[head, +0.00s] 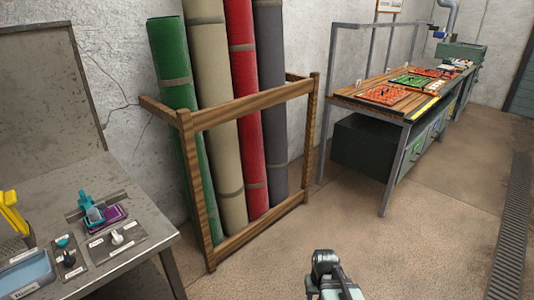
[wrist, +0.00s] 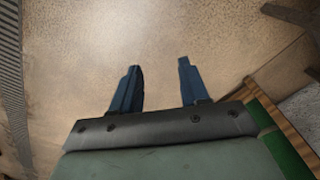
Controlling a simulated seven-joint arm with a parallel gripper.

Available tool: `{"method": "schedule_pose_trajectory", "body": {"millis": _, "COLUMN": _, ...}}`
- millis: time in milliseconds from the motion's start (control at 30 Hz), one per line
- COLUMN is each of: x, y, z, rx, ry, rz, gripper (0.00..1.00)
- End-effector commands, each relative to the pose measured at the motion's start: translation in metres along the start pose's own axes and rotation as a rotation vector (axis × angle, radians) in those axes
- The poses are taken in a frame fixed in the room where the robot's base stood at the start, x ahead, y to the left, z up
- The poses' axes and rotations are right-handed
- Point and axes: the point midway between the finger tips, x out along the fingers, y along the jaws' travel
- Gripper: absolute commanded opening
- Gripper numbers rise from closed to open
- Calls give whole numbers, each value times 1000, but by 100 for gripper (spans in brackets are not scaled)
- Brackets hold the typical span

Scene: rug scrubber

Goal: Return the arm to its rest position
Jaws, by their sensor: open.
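My gripper (wrist: 158,88) shows in the wrist view with its two blue fingers apart and nothing between them. In the head view a grey and black part of my arm (head: 330,275) shows at the bottom edge, right of centre. My gripper's fingers cannot be made out in the head view.
A wooden rack (head: 250,100) holds rolled rugs, including a green roll (head: 172,90) and a red roll (head: 243,100). A metal table (head: 45,130) with small tools stands at left. A workbench (head: 360,105) stands at back right. A floor grate (head: 513,220) runs along the right. Open floor (head: 420,240) lies between.

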Motion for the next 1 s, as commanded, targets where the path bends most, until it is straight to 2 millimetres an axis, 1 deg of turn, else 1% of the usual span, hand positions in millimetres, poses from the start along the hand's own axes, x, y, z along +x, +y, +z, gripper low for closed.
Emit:
{"method": "schedule_pose_trajectory", "body": {"millis": 33, "x": 8, "y": -1, "z": 5, "rx": -2, "ry": -16, "rz": 0, "gripper": 45}}
{"method": "schedule_pose_trajectory", "body": {"millis": 267, "x": 40, "y": -2, "z": 33, "rx": -3, "ry": -87, "rz": 0, "gripper": 45}}
{"method": "schedule_pose_trajectory", "body": {"millis": 367, "x": 57, "y": -2, "z": 50, "rx": -3, "ry": -125, "rz": 0, "gripper": 45}}
{"method": "schedule_pose_trajectory", "body": {"millis": 467, "x": 76, "y": -1, "z": 70, "rx": -2, "ry": -171, "rz": 0, "gripper": 45}}
{"method": "schedule_pose_trajectory", "body": {"millis": 700, "x": 123, "y": -1, "z": 130, "rx": -1, "ry": -293, "rz": 0, "gripper": 45}}
{"method": "schedule_pose_trajectory", "body": {"millis": 867, "x": 149, "y": -1, "z": 173, "rx": -1, "ry": -375, "rz": 1, "gripper": 45}}
{"method": "schedule_pose_trajectory", "body": {"millis": 1000, "x": 169, "y": 0, "z": 211, "rx": 0, "ry": -445, "rz": 1, "gripper": 45}}
